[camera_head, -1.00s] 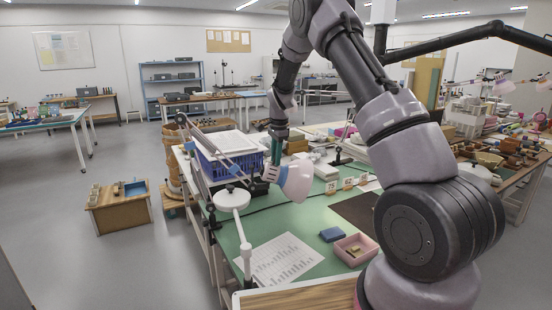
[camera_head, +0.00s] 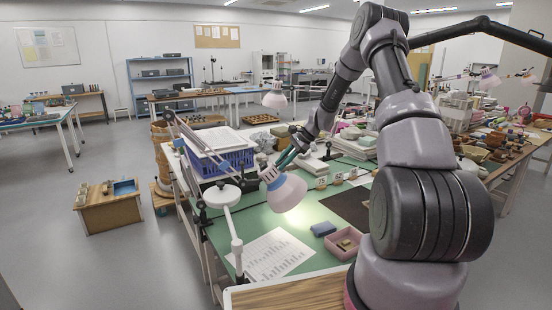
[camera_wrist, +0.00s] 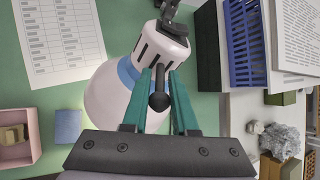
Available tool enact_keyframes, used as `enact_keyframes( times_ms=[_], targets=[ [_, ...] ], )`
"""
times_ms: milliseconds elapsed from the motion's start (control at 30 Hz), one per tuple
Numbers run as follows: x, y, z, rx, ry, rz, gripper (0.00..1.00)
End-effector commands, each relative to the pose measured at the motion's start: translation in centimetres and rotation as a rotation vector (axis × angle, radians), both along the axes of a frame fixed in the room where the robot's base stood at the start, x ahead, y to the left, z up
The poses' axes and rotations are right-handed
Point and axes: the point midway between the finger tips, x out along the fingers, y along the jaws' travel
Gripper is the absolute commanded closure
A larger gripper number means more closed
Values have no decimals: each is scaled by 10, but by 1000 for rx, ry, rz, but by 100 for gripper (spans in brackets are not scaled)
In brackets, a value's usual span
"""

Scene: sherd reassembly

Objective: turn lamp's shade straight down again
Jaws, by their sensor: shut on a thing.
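The lamp's shade (camera_head: 286,193) is a pale bell with a blue collar, hanging over the green table. Its mouth faces down and somewhat to the right, and a patch of light lies on the mat. The shade also shows in the wrist view (camera_wrist: 112,98), left of my fingers, beside its white slotted neck (camera_wrist: 163,42). My gripper (camera_head: 276,170) has teal fingers and comes down to the lamp head from behind. In the wrist view my gripper (camera_wrist: 160,75) is shut on a dark round-ended knob (camera_wrist: 159,101) at the lamp head.
A blue crate (camera_head: 228,160) with papers stands behind the lamp. A white round-topped stand (camera_head: 222,196) is close on the left. A printed sheet (camera_head: 272,255), a blue block (camera_head: 323,229) and a pink tray (camera_head: 333,247) lie in front.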

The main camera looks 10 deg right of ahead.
Motion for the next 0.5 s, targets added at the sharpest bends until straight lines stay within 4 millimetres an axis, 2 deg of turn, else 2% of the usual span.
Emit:
enact_keyframes(
  times_ms=[133,500],
  targets=[
    [-1,-14,-18,144,-7,-7,100],
    [-2,-26,-54,444,-34,-3,100]
  ],
)
